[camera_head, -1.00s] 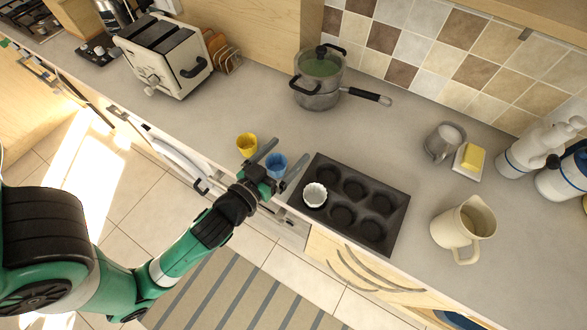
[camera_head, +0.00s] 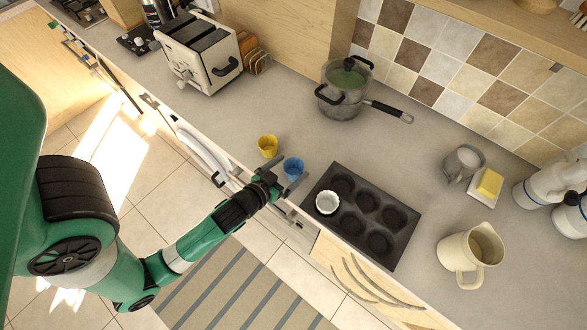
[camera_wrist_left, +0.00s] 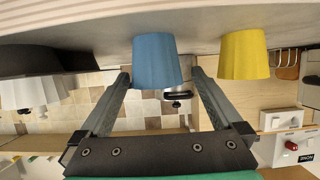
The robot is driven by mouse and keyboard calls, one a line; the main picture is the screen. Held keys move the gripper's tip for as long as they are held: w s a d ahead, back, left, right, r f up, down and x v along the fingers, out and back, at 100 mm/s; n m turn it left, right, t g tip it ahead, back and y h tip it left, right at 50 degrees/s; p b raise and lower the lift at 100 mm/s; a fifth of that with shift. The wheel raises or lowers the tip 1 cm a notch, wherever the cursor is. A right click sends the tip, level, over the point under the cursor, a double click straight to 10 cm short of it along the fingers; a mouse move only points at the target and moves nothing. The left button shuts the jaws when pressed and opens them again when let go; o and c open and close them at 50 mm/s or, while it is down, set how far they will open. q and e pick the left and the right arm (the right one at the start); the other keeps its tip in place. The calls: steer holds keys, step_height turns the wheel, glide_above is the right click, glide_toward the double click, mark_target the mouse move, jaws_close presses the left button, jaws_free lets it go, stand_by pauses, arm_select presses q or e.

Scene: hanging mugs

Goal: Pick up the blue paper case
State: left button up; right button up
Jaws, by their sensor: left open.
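The blue paper case (camera_head: 293,169) stands on the grey counter near its front edge. My left gripper (camera_head: 285,172) is open at this case, its fingers reaching toward it from the front edge. In the left wrist view the blue case (camera_wrist_left: 156,62) shows between the two spread fingers (camera_wrist_left: 161,78), with the left fingertip overlapping its edge in the picture. I cannot tell whether either finger touches it. The gripper holds nothing. My right gripper is not in view.
A yellow paper case (camera_head: 268,146) stands close to the left. A dark muffin tray (camera_head: 397,250) lies to the right, with a white case (camera_head: 327,203) in one cup. A pot (camera_head: 342,105), toaster (camera_head: 193,70) and cream jug (camera_head: 458,262) stand farther off. The counter behind is clear.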

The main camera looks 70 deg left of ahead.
mark_target(299, 163)
arm_select(q)
steer(key=x, duration=0.4)
steer(key=shift+w+a+p, duration=0.1)
steer(key=shift+w+p, duration=0.25)
steer(key=shift+w, duration=0.1)
steer(key=c, duration=1.3)
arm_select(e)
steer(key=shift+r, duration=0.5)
